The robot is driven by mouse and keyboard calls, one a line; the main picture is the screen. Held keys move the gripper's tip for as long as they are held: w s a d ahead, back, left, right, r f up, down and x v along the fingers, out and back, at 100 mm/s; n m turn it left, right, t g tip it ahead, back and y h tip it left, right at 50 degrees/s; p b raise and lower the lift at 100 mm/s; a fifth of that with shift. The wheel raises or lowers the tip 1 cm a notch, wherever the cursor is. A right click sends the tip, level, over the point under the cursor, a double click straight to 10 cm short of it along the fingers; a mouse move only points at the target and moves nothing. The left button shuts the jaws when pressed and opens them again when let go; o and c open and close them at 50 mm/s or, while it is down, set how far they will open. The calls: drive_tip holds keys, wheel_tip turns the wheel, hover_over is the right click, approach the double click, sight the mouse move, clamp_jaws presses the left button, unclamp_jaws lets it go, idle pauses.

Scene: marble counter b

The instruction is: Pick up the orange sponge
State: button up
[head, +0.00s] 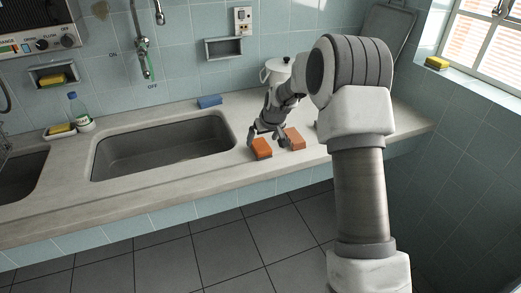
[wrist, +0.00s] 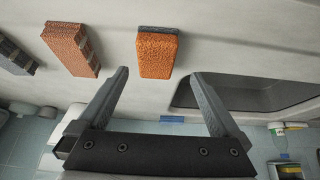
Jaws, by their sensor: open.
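The orange sponge (head: 262,149), with a grey layer along one side, lies on the counter right of the sink. It also shows in the wrist view (wrist: 157,56), just beyond my fingertips and roughly centred between them. My gripper (head: 266,134) is open and empty, low over the counter at the sponge.
A reddish-brown brick-like block (head: 295,138) lies close right of the sponge, and also shows in the wrist view (wrist: 72,49). A grey block (wrist: 15,57) lies beyond it. The sink (head: 160,147) is left. A blue sponge (head: 209,101) and white pot (head: 277,71) stand behind.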

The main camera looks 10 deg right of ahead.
sight(260, 144)
drive_tip(key=shift+w+d+x, duration=0.1)
drive_tip(key=shift+x, duration=1.6)
drive_tip(key=shift+w+d+x, duration=0.1)
drive_tip(key=shift+d+x, duration=0.05)
drive_tip(key=shift+x, duration=1.55)
drive_tip(key=shift+r, duration=0.15)
drive_tip(key=c, duration=1.3)
drive_tip(key=shift+r, duration=0.6)
drive_tip(key=r, duration=0.3)
drive_tip(key=shift+s+d+r, duration=0.2)
drive_tip(key=shift+s+d, duration=0.1)
drive_tip(key=shift+d, duration=0.05)
drive_tip(key=s+d+r, duration=0.6)
drive_tip(key=s, duration=0.3)
drive_tip(key=shift+r, duration=0.2)
